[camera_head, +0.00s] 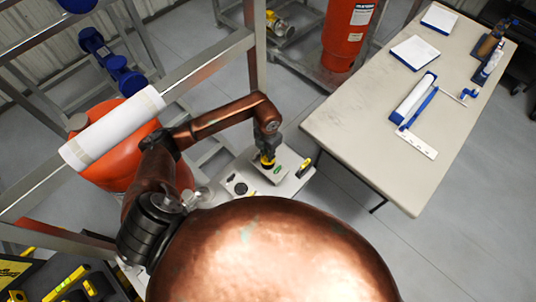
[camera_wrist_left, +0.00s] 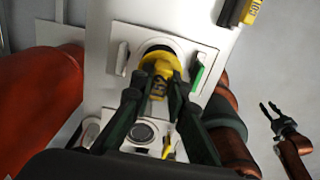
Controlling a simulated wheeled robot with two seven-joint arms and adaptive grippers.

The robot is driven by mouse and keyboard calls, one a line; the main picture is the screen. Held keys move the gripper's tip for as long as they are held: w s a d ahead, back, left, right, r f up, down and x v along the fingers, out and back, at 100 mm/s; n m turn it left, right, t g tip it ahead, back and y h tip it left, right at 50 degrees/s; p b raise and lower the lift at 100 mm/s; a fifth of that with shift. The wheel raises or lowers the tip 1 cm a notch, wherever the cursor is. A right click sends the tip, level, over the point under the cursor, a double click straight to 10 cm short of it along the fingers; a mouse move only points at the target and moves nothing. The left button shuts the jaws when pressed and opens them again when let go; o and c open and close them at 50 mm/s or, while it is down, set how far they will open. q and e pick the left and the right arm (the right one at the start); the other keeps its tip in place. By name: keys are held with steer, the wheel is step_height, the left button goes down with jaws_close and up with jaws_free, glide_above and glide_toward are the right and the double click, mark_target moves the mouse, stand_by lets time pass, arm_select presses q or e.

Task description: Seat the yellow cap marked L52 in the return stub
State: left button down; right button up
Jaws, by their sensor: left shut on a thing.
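The yellow cap (camera_wrist_left: 158,66) is held between the fingertips of my left gripper (camera_wrist_left: 156,90); dark marking shows on it, only partly readable. The cap is in front of a round, dark-rimmed opening (camera_wrist_left: 152,48) in a pale plate (camera_wrist_left: 119,36), overlapping it. I cannot tell whether it is inside or just short of it. In the head view my left gripper (camera_head: 267,157) points down over the plate, with the yellow cap (camera_head: 267,164) at its tip. My right gripper (camera_wrist_left: 270,110) shows in the left wrist view, fingers apart and empty, away from the plate.
A green-marked tab (camera_wrist_left: 198,76) stands beside the opening. A yellow-and-black item (camera_head: 304,168) lies at the plate's edge. A beige table (camera_head: 380,125) is to the right; a metal frame (camera_head: 210,62) and a white roll (camera_head: 112,128) are left.

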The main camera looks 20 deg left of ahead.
arm_select(q)
steer(key=shift+f, duration=0.15)
steer(key=shift+f+b, duration=0.95)
steer(key=shift+f, duration=0.05)
stand_by(0.4)
steer(key=shift+f, duration=0.25)
steer(key=shift+f+b, duration=0.45)
steer(key=shift+b, duration=0.15)
steer(key=shift+f+b, duration=0.3)
steer(key=shift+b, duration=0.1)
stand_by(0.4)
steer(key=c, duration=1.8)
jaws_free()
steer(key=shift+c, duration=0.8)
